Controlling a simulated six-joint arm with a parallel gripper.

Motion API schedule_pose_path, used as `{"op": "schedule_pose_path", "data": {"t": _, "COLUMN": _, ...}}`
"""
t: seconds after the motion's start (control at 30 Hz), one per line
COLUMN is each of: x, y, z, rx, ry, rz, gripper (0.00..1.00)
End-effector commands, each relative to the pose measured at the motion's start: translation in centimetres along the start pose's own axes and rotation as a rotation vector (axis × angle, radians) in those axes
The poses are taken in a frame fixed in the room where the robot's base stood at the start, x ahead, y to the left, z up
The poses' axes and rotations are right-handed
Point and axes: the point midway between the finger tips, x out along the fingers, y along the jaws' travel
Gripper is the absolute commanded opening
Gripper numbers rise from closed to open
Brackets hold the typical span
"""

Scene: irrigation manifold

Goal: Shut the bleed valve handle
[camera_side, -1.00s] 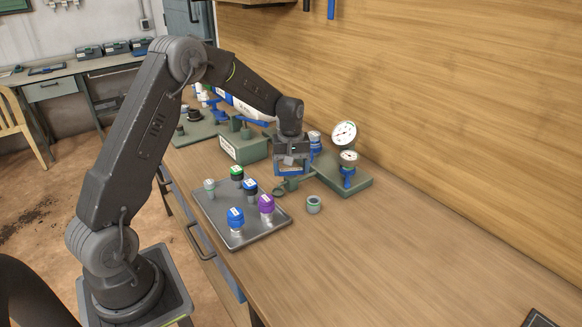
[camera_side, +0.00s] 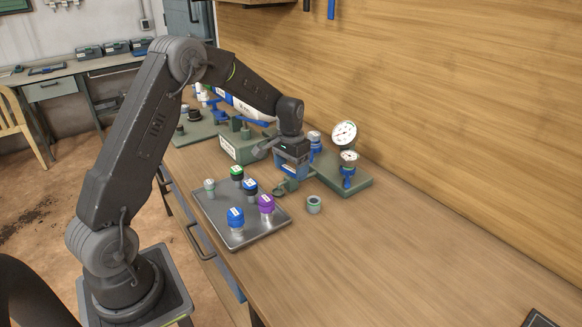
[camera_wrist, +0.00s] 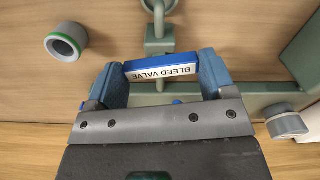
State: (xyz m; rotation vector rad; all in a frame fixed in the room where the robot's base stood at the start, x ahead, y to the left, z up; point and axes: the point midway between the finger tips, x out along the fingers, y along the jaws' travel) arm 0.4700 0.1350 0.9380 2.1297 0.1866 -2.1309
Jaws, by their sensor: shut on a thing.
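The bleed valve handle (camera_wrist: 162,68) is a blue bar with a white "BLEED VALVE" label. In the wrist view it lies crosswise between my two blue fingers, tilted slightly. My gripper (camera_wrist: 162,76) is shut on it, one finger at each end. A grey-green outlet stem (camera_wrist: 160,38) with a ring end stands just beyond the handle, roughly square to it. A green pipe (camera_wrist: 262,88) runs to the right, roughly along the handle's direction. In the side view my gripper (camera_side: 290,170) is low over the valve and hides most of the handle.
A loose grey ring with a green band (camera_side: 313,204) lies close to the valve. A tray (camera_side: 238,243) with several coloured caps is in front. Gauges (camera_side: 344,134) stand on a green base behind right.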

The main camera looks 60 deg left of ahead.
Motion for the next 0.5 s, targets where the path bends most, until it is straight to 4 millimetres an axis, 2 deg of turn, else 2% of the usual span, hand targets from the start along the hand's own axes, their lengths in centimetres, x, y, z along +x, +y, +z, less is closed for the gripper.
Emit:
{"op": "schedule_pose_path", "data": {"t": 0.2, "x": 0.0, "y": -0.03, "z": -0.07, "rx": 0.115, "ry": 0.003, "rz": -0.001, "gripper": 0.53}}
{"op": "schedule_pose_path", "data": {"t": 0.5, "x": 0.0, "y": -0.03, "z": -0.08, "rx": 0.185, "ry": 0.004, "rz": -0.001, "gripper": 0.53}}
